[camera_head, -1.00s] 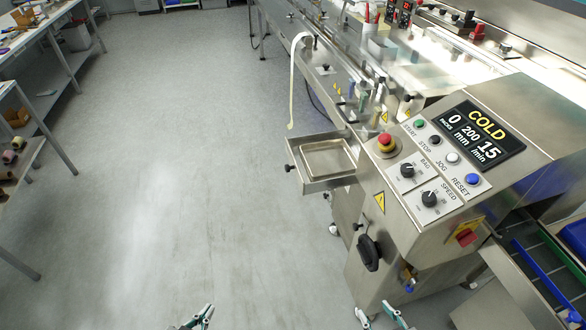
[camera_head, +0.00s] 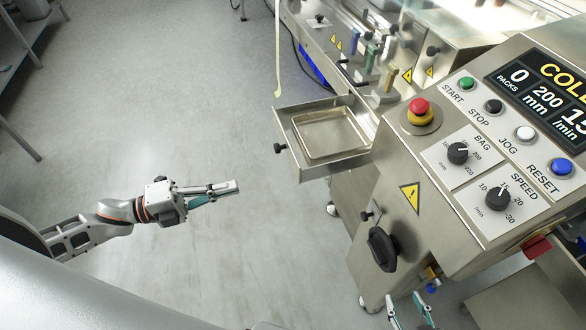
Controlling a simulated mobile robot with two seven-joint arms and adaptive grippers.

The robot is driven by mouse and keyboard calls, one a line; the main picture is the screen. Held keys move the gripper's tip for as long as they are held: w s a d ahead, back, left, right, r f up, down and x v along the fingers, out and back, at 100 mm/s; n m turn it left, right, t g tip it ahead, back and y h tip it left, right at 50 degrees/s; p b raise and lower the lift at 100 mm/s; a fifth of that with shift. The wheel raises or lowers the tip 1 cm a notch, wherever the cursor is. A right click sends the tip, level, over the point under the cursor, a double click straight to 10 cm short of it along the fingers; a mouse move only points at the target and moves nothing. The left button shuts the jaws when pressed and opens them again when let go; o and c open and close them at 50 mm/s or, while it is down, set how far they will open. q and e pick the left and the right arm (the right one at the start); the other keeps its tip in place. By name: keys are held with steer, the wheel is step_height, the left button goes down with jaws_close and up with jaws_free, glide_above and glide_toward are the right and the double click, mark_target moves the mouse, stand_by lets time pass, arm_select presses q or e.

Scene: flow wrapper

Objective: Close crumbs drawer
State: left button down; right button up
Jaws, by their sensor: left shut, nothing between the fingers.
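The crumbs drawer (camera_head: 300,160) is a shallow steel drawer pulled out of the machine's left side, with a metal tray (camera_head: 330,133) inside. Its black knob (camera_head: 280,148) sticks out on the left face. My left gripper (camera_head: 236,187) is shut and empty, left of and below the drawer in the picture, pointing right and apart from it. My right gripper (camera_head: 411,312) shows only in part at the bottom edge, below the machine's black hand crank; its two fingers stand apart.
The flow wrapper's control panel (camera_head: 500,130) fills the right side, with a red emergency stop (camera_head: 419,106). A black crank handle (camera_head: 382,249) juts from its front. A pale strip (camera_head: 277,50) hangs above the drawer. The floor left of the drawer is clear.

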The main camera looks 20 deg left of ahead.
arm_select(q)
glide_toward(296, 171)
steer(key=x, duration=0.5)
steer(key=shift+d+r+p, duration=0.2)
steer(key=shift+r+p, duration=0.05)
steer(key=shift+p, duration=0.1)
steer(key=shift+w+d+f, duration=0.1)
steer(key=shift+w+d, duration=0.25)
steer(key=shift+d, duration=0.3)
steer(key=shift+w, duration=0.1)
